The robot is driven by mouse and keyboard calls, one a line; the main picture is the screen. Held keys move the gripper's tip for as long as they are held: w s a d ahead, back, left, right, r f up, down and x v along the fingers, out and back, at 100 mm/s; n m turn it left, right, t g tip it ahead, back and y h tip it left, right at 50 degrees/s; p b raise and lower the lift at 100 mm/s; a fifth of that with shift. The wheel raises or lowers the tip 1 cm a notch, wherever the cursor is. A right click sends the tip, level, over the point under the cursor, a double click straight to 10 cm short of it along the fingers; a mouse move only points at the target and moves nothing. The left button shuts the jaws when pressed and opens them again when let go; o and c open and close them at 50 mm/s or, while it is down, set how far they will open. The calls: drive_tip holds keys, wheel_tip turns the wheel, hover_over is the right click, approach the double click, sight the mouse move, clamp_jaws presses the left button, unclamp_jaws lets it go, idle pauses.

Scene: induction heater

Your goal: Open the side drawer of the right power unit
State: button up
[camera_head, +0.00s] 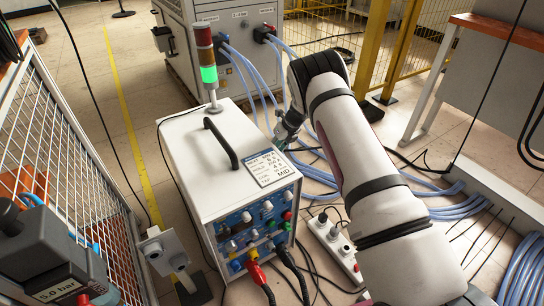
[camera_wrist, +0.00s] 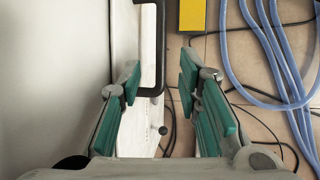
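A white power unit (camera_head: 215,145) with a blue front panel of knobs stands in the middle of the head view. My gripper (camera_head: 286,132) is at its right side, partly hidden by my arm. In the wrist view my gripper (camera_wrist: 160,78) is open, its two green-padded fingers apart. A black bar handle (camera_wrist: 159,45) on a pale strip (camera_wrist: 124,30) beside the unit's grey wall (camera_wrist: 50,75) lies ahead, in line with the gap between the fingers. I see no finger clamped on it. I cannot tell how far the side drawer is out.
A black top handle (camera_head: 221,143) and a signal tower (camera_head: 207,62) rise from the unit. Blue hoses (camera_head: 445,205) and black cables lie on the floor at right. A large cabinet (camera_head: 215,40) stands behind. A mesh cage (camera_head: 55,160) is at left, a yellow fence post (camera_head: 403,45) at right.

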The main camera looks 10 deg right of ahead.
drive_tip(key=shift+b+x, duration=0.75)
drive_tip(key=shift+x, duration=1.6)
clamp_jaws()
drive_tip(key=shift+d, duration=0.1)
